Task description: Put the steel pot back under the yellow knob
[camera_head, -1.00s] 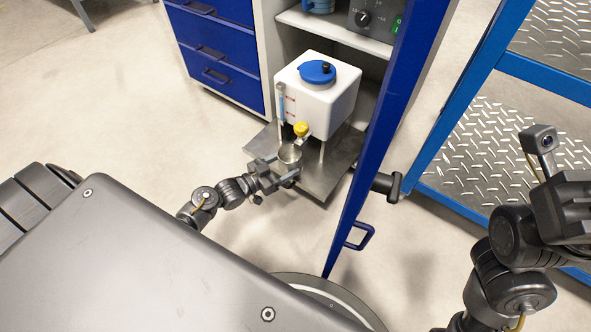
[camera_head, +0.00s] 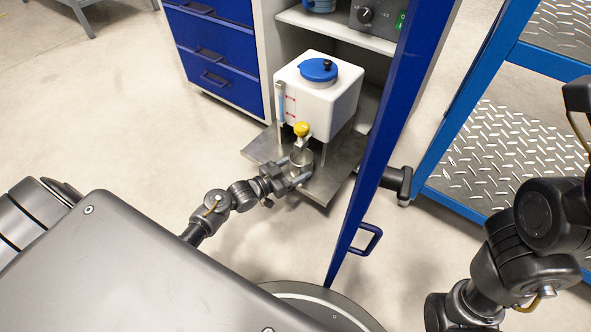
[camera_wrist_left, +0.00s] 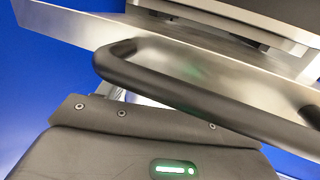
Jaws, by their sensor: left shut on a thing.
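The steel pot (camera_head: 304,157) is on or just above the steel tray, in front of the white tank (camera_head: 318,98). The yellow knob (camera_head: 302,129) sits on the tank's tap, and the pot shows directly below it in the head view. I cannot tell whether the pot rests on the tray. My left gripper (camera_head: 294,176) is shut on the pot from the near left side and hides part of it. In the left wrist view a black bar handle (camera_wrist_left: 200,95) crosses close by; the pot is not clear there. My right gripper is outside the head view; only its arm shows.
The steel tray (camera_head: 322,186) extends under the tank. A blue door (camera_head: 372,150) with a handle (camera_head: 367,241) stands open just to the right. Blue drawers (camera_head: 218,55) are at left. A blue-framed rack (camera_head: 505,150) stands at right. The floor at left is clear.

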